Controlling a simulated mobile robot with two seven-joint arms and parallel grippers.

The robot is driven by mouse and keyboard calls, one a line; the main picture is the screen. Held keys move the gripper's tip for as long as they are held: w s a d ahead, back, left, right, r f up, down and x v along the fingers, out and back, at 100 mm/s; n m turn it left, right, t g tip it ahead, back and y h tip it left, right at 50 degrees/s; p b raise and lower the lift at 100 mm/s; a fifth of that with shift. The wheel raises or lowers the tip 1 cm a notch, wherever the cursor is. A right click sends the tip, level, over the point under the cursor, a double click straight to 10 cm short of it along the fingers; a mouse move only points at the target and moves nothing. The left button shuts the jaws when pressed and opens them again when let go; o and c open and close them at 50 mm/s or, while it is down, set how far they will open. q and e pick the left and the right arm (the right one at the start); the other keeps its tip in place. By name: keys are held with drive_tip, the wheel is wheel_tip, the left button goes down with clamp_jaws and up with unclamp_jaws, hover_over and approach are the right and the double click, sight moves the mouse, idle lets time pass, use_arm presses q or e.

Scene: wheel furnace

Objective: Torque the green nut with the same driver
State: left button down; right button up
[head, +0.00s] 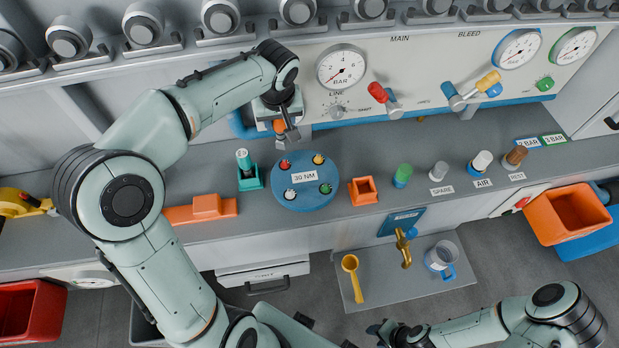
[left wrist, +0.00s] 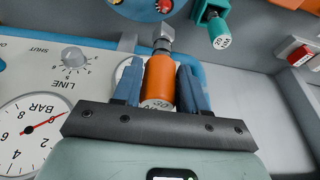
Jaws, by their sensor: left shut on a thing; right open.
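The green nut (head: 325,188) sits at the lower right of a round blue plate (head: 305,172) marked 30 NM. Red (head: 284,164), yellow (head: 318,158) and white (head: 290,194) nuts share the plate. My left gripper (head: 280,118) is shut on an orange driver (left wrist: 159,82) with a metal socket head (left wrist: 162,38). My right gripper (head: 384,330) is open and empty at the bottom edge, away from the bench.
A teal driver (head: 243,158) stands in a teal holder left of the plate; it also shows in the left wrist view (left wrist: 217,30). An empty orange square holder (head: 363,190) is to the right. The gauge panel (head: 400,60) rises close behind my left gripper.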

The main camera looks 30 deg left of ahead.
drive_tip(key=shift+f, duration=0.1)
idle(0.5)
use_arm(q)
drive_tip(key=shift+d, duration=0.35)
drive_tip(key=s+d+f+n+b, duration=0.1)
drive_tip(key=d+f+b, duration=0.1)
drive_tip(key=d, duration=1.1)
drive_tip(key=shift+f+n+b, duration=0.3)
drive_tip(key=shift+b, duration=0.2)
use_arm(e)
drive_tip(key=s+f, duration=0.1)
drive_tip(key=f, duration=0.1)
drive_tip(key=s+f, duration=0.1)
drive_tip(key=shift+s+f, duration=0.35)
drive_tip(key=shift+f, duration=0.05)
use_arm(q)
drive_tip(key=shift+f+b, duration=1.25)
drive_tip(key=shift+f, duration=0.35)
use_arm(e)
drive_tip(key=shift+s+f+g, duration=0.15)
drive_tip(key=shift+s+f, duration=0.2)
drive_tip(key=shift+f, duration=0.35)
drive_tip(key=shift+s+f+g, duration=0.15)
drive_tip(key=shift+s+f, duration=0.2)
drive_tip(key=shift+f, duration=0.35)
